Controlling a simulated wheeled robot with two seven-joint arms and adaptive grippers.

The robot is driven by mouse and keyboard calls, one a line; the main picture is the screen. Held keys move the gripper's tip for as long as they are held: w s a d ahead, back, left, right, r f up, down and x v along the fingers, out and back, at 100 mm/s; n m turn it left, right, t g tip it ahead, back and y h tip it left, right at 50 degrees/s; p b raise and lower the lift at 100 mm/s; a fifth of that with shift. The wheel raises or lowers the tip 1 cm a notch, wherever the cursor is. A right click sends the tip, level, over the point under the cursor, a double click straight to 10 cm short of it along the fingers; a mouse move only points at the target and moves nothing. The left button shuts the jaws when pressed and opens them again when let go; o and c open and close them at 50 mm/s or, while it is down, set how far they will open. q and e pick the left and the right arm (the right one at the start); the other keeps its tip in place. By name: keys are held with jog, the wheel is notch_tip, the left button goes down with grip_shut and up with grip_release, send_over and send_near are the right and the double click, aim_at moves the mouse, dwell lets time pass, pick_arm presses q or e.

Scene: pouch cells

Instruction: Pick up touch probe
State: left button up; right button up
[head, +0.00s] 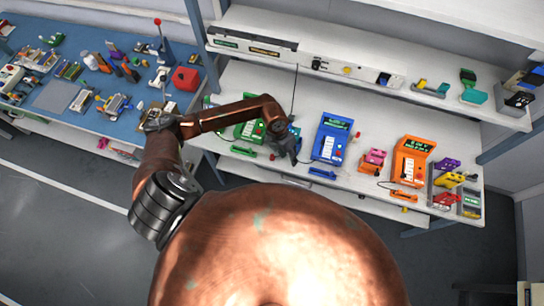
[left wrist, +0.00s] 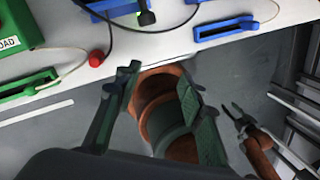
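I cannot single out the touch probe with certainty. In the left wrist view, a blue bar with a pale lead (left wrist: 238,27) and a green bar with a lead (left wrist: 28,85) lie along the shelf's front edge. A red ball (left wrist: 95,58) and a black piece with a green tip (left wrist: 146,18) sit between them. My left gripper (head: 290,150) is over the front of the shelf, between the green and blue devices. In the left wrist view its fingers (left wrist: 155,105) are apart with nothing held. My right gripper (left wrist: 234,114) shows small at the right, its prongs apart and empty, away from the shelf.
A green device (head: 250,131), a blue device (head: 331,138) and an orange device (head: 411,160) stand on the white shelf. A pink piece (head: 373,161) lies between the last two. A blue workbench (head: 55,95) at the left is crowded. Open floor lies before the shelf.

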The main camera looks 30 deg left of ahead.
aim_at(272, 155)
pick_arm(q)
jog(key=a+y, duration=0.1)
jog(key=a, duration=0.1)
jog(key=a+f+y, duration=0.1)
jog(key=a, duration=0.4)
jog(key=shift+w+a+f+y, duration=0.15)
jog(key=shift+w+a+y, duration=0.1)
jog(key=shift+y, duration=0.15)
jog(key=f, duration=0.2)
jog(key=f+p, duration=0.1)
jog(key=f, duration=0.1)
jog(key=f+p, duration=0.1)
jog(key=f, duration=0.1)
jog(key=shift+w+a, duration=0.1)
jog(key=shift+a, duration=0.15)
jog(key=shift+f, duration=0.55)
jog(key=shift+c, duration=0.5)
grip_shut()
